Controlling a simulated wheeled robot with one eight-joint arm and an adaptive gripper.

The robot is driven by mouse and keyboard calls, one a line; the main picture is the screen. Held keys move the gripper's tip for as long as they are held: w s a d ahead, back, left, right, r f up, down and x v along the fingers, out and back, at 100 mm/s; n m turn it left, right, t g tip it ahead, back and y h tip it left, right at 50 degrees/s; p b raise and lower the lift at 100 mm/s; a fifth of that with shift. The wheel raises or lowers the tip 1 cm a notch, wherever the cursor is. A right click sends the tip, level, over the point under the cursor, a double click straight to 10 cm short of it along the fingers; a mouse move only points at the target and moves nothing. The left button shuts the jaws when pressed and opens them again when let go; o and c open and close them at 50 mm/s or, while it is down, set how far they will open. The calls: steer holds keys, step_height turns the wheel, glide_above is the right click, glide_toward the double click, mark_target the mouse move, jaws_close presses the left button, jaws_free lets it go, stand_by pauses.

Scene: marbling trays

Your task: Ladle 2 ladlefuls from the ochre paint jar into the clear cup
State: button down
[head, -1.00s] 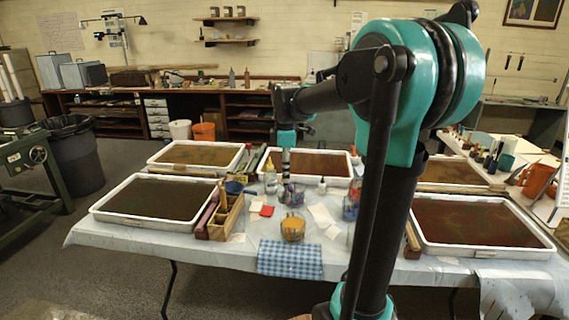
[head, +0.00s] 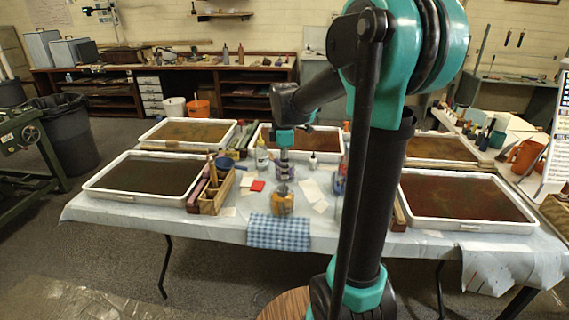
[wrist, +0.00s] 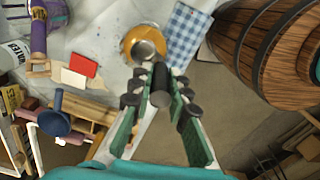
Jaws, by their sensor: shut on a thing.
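The ochre paint jar (head: 282,208) stands near the front of the table, just behind the blue checked cloth. It also shows in the wrist view (wrist: 129,41). My gripper (wrist: 160,78) is shut on the dark handle of a ladle (wrist: 160,92). The ladle's round metal bowl (wrist: 143,49) overlaps the jar's opening; whether it is dipped in paint I cannot tell. In the head view my gripper (head: 284,168) is directly above the jar. I cannot make out the clear cup for certain; my arm covers part of the table to the right.
A checked cloth (head: 279,233) lies in front of the jar. A wooden caddy (head: 217,200) and marbling trays (head: 92,190) stand left, another tray (head: 405,222) right. A yellow-capped bottle (head: 262,158) stands behind. A wooden barrel (wrist: 236,50) is near my arm.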

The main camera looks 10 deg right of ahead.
mark_target(284, 181)
steer(key=shift+f, duration=2.85)
steer(key=shift+r, duration=0.1)
steer(key=shift+r, duration=4.95)
steer(key=shift+d, duration=0.1)
